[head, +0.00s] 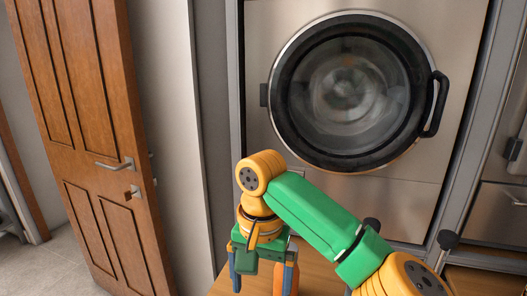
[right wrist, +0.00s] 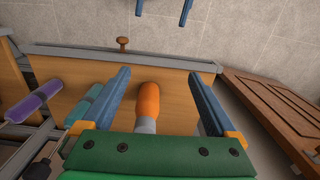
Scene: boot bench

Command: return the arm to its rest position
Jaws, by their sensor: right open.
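My right arm, green and orange, comes in from the lower right in the head view. Its gripper (head: 262,284) points down over the wooden bench top (head: 318,268). In the right wrist view the gripper (right wrist: 164,86) has its two blue fingers wide apart. An orange handle (right wrist: 148,100) with a grey lower part shows between the fingers, with gaps on both sides. Two blue fingertips, apart, at the top edge of the right wrist view look like my left gripper (right wrist: 162,8). The rest of the left arm is hidden.
A front-loading machine with a round dark door (head: 350,90) stands behind the arm. A brown panelled door (head: 85,130) is at left. A purple roller-like thing (right wrist: 33,105), a teal item (right wrist: 82,105) and a wooden knob (right wrist: 123,43) show in the right wrist view.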

